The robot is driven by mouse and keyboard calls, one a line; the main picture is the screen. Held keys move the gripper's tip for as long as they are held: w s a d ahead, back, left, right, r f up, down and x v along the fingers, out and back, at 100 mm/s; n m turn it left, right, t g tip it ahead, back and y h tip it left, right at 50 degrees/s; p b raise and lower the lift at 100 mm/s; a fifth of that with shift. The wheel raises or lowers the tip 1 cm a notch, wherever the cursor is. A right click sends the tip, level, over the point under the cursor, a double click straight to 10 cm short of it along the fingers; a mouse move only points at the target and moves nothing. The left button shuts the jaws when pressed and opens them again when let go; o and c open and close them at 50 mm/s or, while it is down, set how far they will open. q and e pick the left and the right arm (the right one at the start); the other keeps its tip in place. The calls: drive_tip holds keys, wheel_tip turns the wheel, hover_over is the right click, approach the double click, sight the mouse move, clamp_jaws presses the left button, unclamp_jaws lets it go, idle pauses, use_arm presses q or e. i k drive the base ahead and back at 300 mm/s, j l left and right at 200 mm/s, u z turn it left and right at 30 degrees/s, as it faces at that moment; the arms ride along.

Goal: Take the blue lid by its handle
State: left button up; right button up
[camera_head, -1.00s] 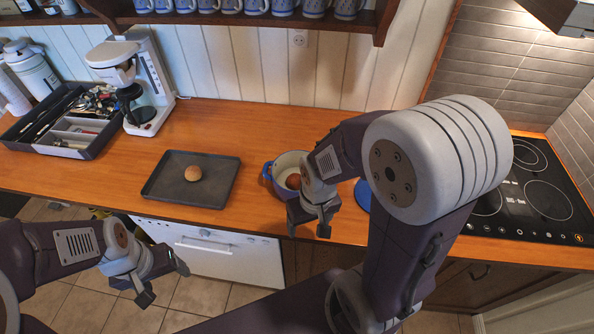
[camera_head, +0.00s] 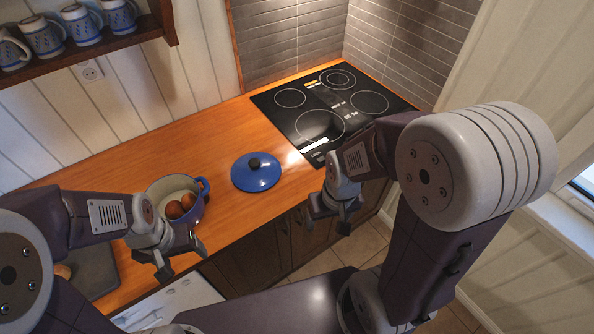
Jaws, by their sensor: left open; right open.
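The blue lid (camera_head: 256,177) lies flat on the wooden counter, with its dark knob handle (camera_head: 254,163) facing up. It sits between the blue pot and the cooktop. My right gripper (camera_head: 335,222) is open and empty, to the right of the lid and nearer to me, past the counter's front edge. My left gripper (camera_head: 182,264) is open in front of the blue pot, to the left of the lid. Neither gripper touches the lid.
The blue pot (camera_head: 205,186) holds brown round items (camera_head: 181,206) and is partly hidden by my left arm. A black cooktop (camera_head: 330,108) lies behind right of the lid. A dark tray (camera_head: 88,268) is at lower left. The counter (camera_head: 130,165) behind the pot is clear.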

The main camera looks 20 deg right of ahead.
sight(254, 172)
drive_tip(key=i+l+u, duration=0.4)
drive_tip(key=l, duration=0.2)
drive_tip(key=i+l+u, duration=0.2)
drive_tip(key=l, duration=0.2)
drive_tip(key=i, duration=0.05)
